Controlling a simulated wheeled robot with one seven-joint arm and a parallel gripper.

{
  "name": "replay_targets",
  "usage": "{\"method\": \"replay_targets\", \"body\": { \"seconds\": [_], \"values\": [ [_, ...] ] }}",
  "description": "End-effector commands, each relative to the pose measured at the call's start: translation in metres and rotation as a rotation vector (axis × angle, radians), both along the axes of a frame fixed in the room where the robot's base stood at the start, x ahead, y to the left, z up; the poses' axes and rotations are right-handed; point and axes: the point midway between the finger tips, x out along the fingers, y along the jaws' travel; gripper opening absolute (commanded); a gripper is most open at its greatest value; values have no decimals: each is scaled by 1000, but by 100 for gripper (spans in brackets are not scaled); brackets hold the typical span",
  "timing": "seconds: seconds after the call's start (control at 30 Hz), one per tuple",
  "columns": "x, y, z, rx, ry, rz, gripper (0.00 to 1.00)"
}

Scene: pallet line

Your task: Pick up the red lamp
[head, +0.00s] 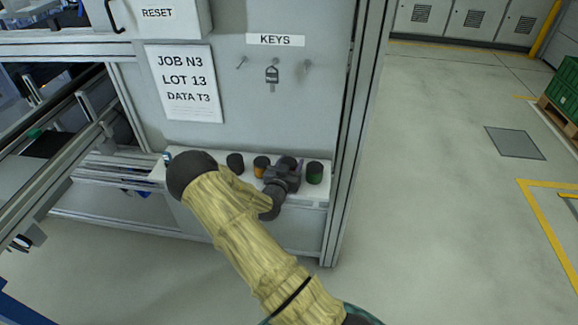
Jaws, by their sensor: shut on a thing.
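My gripper (284,176) is at the small white shelf (302,193) under the key hooks, seen from behind and above. It is shut on a dark-topped lamp (288,161) in the row. The gripper hides most of that lamp, so I cannot tell its colour or whether it is clear of the shelf. A bit of purple shows beside the jaws. An orange lamp (261,167) stands just left of the gripper and a green lamp (314,173) just right of it. A dark lamp (235,163) stands further left. No red surface shows clearly.
A grey cabinet panel with a KEYS label (275,40) and a hanging key (272,76) rises behind the shelf. A metal post (352,130) borders the shelf on the right. A conveyor frame (60,150) is at the left. Open floor (440,220) lies to the right.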

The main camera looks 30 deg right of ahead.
Motion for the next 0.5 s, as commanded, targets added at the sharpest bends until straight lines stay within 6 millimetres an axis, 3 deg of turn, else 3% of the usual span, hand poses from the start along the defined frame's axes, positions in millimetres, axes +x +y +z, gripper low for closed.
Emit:
{"method": "replay_targets", "body": {
  "seconds": [0.07, 0.17, 0.5],
  "values": [
    [0, -1, 2, 1, -2, -2, 21],
    [-13, 14, 1, 2, 2, 2, 21],
    [-76, 78, 1, 0, 1, 3, 21]
  ]
}}
